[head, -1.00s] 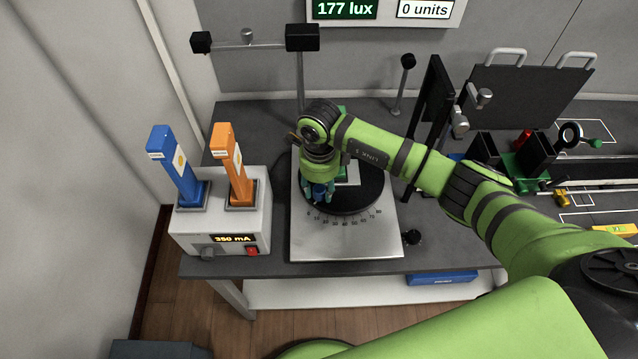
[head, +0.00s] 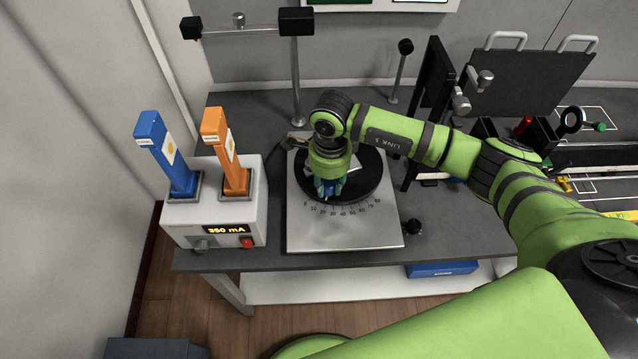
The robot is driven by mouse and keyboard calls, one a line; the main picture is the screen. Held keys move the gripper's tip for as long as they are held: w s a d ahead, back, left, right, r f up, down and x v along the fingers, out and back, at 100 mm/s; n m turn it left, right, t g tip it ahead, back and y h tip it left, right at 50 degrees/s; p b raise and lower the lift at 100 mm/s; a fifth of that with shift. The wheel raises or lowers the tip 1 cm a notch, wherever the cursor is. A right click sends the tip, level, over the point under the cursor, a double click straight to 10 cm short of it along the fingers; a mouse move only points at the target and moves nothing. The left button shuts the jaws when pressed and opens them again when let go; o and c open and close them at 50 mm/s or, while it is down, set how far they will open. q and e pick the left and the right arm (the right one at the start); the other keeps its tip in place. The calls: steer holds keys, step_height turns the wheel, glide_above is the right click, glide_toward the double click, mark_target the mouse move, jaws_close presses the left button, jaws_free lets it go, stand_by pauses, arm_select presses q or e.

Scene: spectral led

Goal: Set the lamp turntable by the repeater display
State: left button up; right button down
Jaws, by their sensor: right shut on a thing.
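The lamp turntable is a black round disc (head: 368,190) on a silver base plate (head: 345,236) with a degree scale along its front edge. My right gripper (head: 328,188) points down over the front left part of the disc. It is shut on a part of the turntable that its fingers and wrist hide. A pale piece on the disc shows partly behind the wrist. The repeater display (head: 420,2) is on the back wall, and only its lower edge is in view, so its reading is cut off. My left gripper is not in view.
A power box (head: 213,215) reading 350 mA stands left of the turntable, holding a blue module (head: 165,150) and an orange module (head: 225,150). Posts and a black screen stand behind and to the right.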

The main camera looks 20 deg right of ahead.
steer(key=shift+s+d+n, duration=0.15)
steer(key=shift+d+n, duration=0.1)
steer(key=shift+n, duration=0.15)
steer(key=c, duration=1.2)
jaws_free()
steer(key=shift+r, duration=0.1)
step_height(320, 180, up, 12)
